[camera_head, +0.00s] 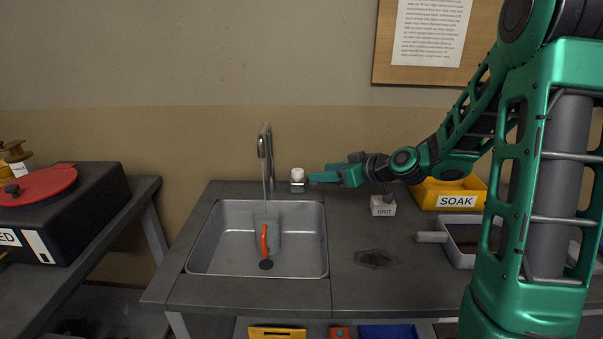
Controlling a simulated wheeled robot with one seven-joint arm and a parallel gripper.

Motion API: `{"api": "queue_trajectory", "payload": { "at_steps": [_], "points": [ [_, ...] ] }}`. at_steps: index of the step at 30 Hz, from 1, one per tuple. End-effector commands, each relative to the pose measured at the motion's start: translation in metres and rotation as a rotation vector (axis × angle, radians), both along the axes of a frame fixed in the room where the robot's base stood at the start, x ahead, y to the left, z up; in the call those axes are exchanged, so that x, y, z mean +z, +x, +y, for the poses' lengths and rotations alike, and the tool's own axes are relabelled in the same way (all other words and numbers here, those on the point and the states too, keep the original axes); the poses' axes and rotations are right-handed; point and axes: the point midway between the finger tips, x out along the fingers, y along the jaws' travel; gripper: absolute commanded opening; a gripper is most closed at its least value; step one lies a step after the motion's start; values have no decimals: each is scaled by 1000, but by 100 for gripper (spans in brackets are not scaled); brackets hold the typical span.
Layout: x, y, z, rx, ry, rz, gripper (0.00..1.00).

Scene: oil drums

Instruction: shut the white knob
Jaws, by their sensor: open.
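The white knob (297,174) sits on a small metal base on the counter, just right of the faucet (266,160). A thin stream of water appears to run from the spout into the sink (200,245). A grey-green container with an orange handle (264,240) stands in the sink under the stream. My gripper (318,177) reaches in from the right, with its teal fingers open and their tips just right of the knob. I cannot tell whether they touch the knob.
A grey block marked GRIT (383,207) stands below my wrist. A yellow bin marked SOAK (456,201) and a grey tray (463,262) are on the right of the counter. The wall is close behind. The counter front is mostly clear around a dark stain (376,259).

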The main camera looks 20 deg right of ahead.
Motion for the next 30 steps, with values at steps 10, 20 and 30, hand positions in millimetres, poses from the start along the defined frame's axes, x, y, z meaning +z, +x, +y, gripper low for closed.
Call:
{"api": "queue_trajectory", "payload": {
  "at_steps": [10,20,30],
  "points": [
    [-9,29,11,-2,10,-27,48],
    [-31,74,37,-3,10,-25,48],
    [-39,91,47,-4,9,-24,48]
  ]
}}
